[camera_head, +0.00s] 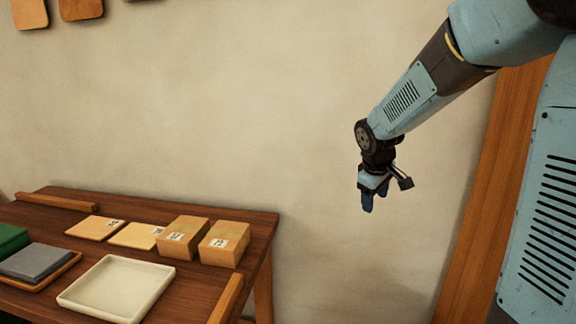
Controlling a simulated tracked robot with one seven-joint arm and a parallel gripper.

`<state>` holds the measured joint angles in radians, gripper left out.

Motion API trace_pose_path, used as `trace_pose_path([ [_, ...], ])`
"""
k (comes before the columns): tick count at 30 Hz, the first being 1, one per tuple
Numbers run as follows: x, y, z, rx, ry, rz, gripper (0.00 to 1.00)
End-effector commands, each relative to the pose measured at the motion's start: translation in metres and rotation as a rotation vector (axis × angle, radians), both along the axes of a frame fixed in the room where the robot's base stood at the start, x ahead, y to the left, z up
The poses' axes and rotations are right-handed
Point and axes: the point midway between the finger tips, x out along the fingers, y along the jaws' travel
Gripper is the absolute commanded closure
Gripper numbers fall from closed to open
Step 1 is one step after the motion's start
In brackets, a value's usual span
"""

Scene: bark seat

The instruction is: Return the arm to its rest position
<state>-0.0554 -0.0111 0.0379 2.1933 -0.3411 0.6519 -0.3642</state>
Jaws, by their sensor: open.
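My arm (415,95) comes in from the top right, bends down at the wrist, and is clear of everything. My gripper (367,202) hangs in the air in front of the plain wall, to the right of the table and higher than its top. Its fingers point down and are small in this view. It is open, with nothing visible between the fingers.
A dark wooden table (190,290) at lower left holds a white tray (117,288), two labelled boxes (183,237) (224,243), two flat labelled pieces (96,228) (137,235), grey sheets (38,262) and a green item (12,238). A wooden post (500,180) stands right. Air between is free.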

Motion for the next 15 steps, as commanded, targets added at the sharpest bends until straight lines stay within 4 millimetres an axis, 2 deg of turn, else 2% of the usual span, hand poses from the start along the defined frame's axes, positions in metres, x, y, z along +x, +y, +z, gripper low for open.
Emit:
trace_pose_path([
  [1,-0.013,-0.002,0.012,0.017,-0.017,-0.032,0.40],
  [6,-0.056,-0.007,0.039,0.078,-0.055,-0.142,0.40],
  [15,-0.134,-0.012,0.073,0.203,-0.118,-0.326,0.40],
])
